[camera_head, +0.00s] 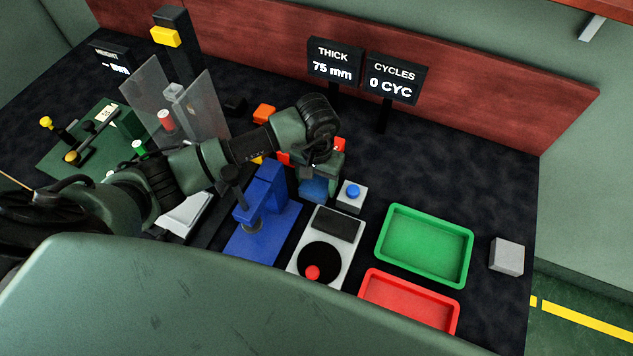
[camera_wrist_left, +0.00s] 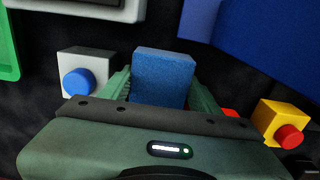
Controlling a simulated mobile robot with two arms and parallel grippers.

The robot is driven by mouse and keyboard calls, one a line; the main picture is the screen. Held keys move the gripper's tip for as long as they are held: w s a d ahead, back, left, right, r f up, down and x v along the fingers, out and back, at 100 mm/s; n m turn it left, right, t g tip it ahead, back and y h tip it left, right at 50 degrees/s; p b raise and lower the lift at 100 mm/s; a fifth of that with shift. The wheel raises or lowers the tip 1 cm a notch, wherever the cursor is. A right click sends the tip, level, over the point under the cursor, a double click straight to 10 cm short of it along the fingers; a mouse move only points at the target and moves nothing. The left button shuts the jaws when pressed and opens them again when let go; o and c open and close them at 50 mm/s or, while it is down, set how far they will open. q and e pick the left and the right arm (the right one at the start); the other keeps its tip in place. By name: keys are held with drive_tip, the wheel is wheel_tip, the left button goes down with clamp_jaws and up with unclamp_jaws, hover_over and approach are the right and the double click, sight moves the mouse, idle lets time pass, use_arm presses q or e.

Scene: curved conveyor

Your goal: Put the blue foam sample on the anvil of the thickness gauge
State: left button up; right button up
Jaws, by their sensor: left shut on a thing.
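The blue foam sample (camera_head: 313,190) is a block held between the fingers of my left gripper (camera_head: 320,175). In the left wrist view the foam sample (camera_wrist_left: 163,70) stands out past the shut fingers (camera_wrist_left: 160,88), with a finger on each side. It is close to the table; I cannot tell whether it touches. A blue stand with an upright column (camera_head: 262,190), apparently the thickness gauge, is left of the gripper. A round dark disc, perhaps its anvil (camera_head: 252,226), shows low on it. A display (camera_head: 334,62) reads THICK 75 mm. My right gripper is not in view.
A white box with a blue button (camera_head: 351,195) is just right of the foam. Green (camera_head: 383,245) and red (camera_head: 361,293) trays and a grey cube (camera_head: 506,256) are further right. Clear panels stand left.

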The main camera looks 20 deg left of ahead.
use_arm(q)
drive_tip(key=shift+s+f, duration=0.1)
drive_tip(key=o, duration=1.3)
